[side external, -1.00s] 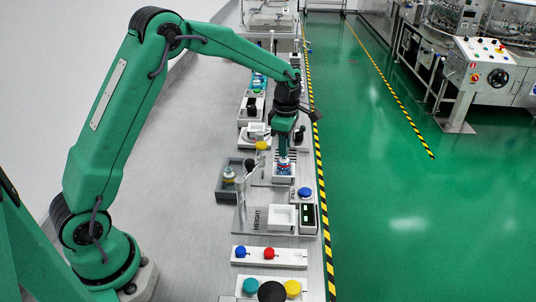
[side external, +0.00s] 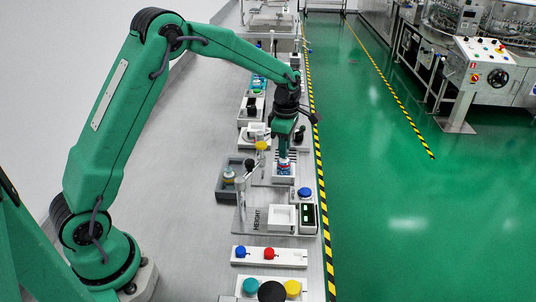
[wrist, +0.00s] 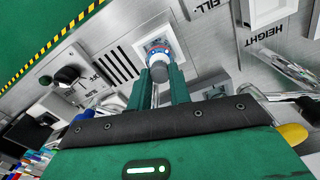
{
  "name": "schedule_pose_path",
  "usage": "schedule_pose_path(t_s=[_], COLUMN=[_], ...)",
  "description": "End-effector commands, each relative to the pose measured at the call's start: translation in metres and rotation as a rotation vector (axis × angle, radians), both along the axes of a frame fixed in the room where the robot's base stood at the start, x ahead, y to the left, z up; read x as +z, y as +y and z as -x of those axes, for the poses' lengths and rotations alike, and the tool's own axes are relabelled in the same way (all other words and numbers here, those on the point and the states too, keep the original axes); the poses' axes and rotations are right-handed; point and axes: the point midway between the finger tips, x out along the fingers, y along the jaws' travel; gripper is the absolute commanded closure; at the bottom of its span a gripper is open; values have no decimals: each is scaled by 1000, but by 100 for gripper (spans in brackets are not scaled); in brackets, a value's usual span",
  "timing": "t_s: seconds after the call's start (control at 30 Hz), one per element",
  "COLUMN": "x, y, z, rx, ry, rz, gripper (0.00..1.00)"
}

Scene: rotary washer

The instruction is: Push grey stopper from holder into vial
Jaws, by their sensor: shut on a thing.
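In the side external view my gripper (side external: 284,155) is directly above the white holder (side external: 284,179). The banded part shows just under the fingers. I cannot make out the vial's glass or whether the stopper touches its mouth.
A dark grey tray (side external: 225,194) with a small bottle stands to the left. A white strip with blue and red knobs (side external: 288,257) lies nearer. Black-yellow tape (side external: 320,190) runs along the right.

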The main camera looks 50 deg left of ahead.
Motion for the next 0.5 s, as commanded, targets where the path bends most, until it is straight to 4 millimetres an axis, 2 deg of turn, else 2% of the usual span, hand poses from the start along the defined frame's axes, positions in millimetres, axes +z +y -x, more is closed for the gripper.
schedule_pose_path(t_s=[0.43,0.47,0.5], x=[0,0,0], y=[0,0,0], z=[0,0,0], rx=[0,0,0], ry=[-1,-1,-1], rz=[0,0,0], gripper=[100,78,71])
